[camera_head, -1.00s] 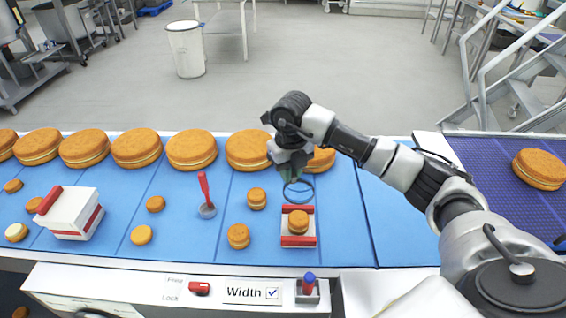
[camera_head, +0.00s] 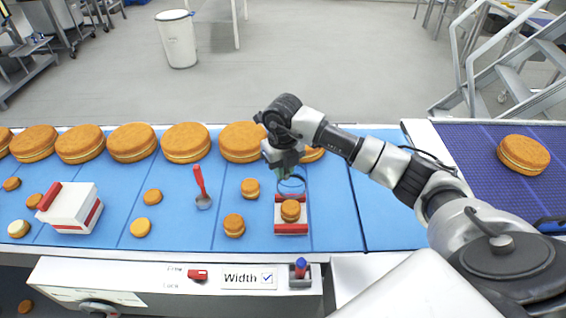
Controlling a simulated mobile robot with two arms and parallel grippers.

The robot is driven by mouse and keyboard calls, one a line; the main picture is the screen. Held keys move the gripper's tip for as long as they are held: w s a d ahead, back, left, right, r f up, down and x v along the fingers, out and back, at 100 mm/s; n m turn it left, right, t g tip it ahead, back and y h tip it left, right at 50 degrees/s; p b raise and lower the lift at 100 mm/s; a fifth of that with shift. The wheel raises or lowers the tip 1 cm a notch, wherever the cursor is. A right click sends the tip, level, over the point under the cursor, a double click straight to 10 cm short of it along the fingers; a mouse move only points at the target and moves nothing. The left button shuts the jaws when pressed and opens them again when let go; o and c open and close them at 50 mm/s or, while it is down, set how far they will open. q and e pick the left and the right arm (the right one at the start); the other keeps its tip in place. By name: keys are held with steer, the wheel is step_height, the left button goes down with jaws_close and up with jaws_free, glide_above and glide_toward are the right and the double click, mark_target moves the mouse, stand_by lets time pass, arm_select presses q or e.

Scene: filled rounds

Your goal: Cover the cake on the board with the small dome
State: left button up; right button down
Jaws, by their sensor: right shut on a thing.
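The cake (camera_head: 290,210) is a small orange-brown filled round. It sits on the board (camera_head: 292,229), a white plate with a red bar at its back and its front. My right gripper (camera_head: 287,171) is just behind the board and shut on the small dome (camera_head: 291,186), which looks clear. Only the dome's dark blue ring-like rim shows plainly; its upper part is hidden by the gripper. The rim appears above the belt, behind the cake, and the cake is uncovered. My left gripper is not in view.
Small rounds stand left of the board, the nearest (camera_head: 234,226) close beside it. A red-handled tool (camera_head: 201,187) and a white box with red trim (camera_head: 72,210) are farther left. Large rounds (camera_head: 186,143) line the back. The blue belt (camera_head: 340,215) is clear right of the board.

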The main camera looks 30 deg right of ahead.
steer(key=shift+f+b, duration=0.3)
steer(key=shift+f, duration=0.4)
steer(key=shift+f+b, duration=2.1)
steer(key=shift+f, duration=1.25)
steer(key=shift+f+b, duration=2)
steer(key=shift+f, duration=0.5)
steer(key=shift+f+b, duration=0.2)
steer(key=shift+b, duration=0.1)
steer(key=c, duration=0.5)
jaws_free()
